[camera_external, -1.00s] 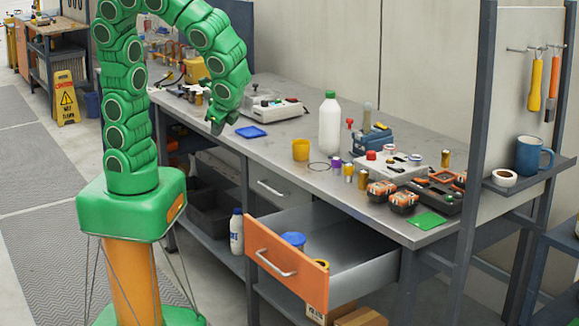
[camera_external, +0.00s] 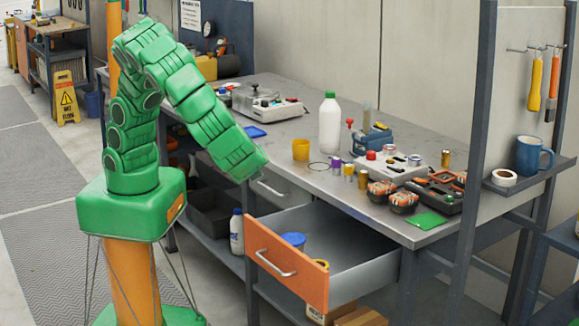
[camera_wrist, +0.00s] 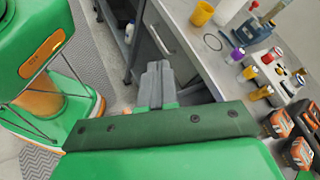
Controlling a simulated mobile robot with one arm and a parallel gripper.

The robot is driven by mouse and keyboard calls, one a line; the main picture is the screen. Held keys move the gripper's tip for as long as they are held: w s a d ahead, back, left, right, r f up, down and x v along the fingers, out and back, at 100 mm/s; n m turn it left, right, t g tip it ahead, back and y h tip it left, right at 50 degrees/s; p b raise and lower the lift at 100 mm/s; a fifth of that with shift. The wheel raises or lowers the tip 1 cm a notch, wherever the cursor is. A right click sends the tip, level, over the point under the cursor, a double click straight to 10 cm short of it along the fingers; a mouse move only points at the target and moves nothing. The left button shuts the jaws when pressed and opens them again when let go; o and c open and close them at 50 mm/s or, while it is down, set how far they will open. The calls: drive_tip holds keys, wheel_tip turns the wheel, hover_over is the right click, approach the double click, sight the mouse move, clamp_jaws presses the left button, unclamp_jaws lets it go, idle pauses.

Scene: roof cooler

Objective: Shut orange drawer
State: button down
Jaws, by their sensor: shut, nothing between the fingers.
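The orange drawer (camera_external: 286,266) under the workbench is pulled open towards the front in the external view. Its orange front has a metal bar handle (camera_external: 275,263). A blue-lidded tub and a yellow ring show inside it. My gripper (camera_wrist: 158,70) is shut and empty in the wrist view, with its grey fingers together in front of the bench side. In the external view the arm's end hangs above and left of the orange drawer, apart from it, and the fingers are hard to make out. In the wrist view the orange drawer is mostly hidden behind my gripper.
The grey workbench top (camera_external: 275,147) carries a white bottle (camera_external: 329,124), a yellow cup (camera_external: 300,150) and several small tools. A shut grey drawer (camera_external: 273,190) is beside the orange one. A white bottle (camera_external: 237,232) stands left of the orange drawer. The floor in front is clear.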

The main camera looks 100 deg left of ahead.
drive_tip(key=w+d+f+m+t+y, duration=0.3)
drive_tip(key=d+f+m+t, duration=0.55)
drive_tip(key=d+f, duration=0.5)
drive_tip(key=m+t+h, duration=0.3)
drive_tip(key=m+t, duration=0.3)
drive_tip(key=m, duration=0.2)
approach(278, 266)
drive_tip(key=x, duration=0.7)
drive_tip(key=shift+r, duration=0.15)
drive_tip(key=shift+w, duration=0.1)
drive_tip(key=x, duration=2.5)
drive_tip(key=shift+w+a+f, duration=0.2)
drive_tip(key=shift+w+f, duration=0.15)
drive_tip(key=shift+w, duration=0.1)
drive_tip(key=shift+w+a+r, duration=0.1)
drive_tip(key=shift+w+a, duration=0.2)
drive_tip(key=shift+w, duration=0.05)
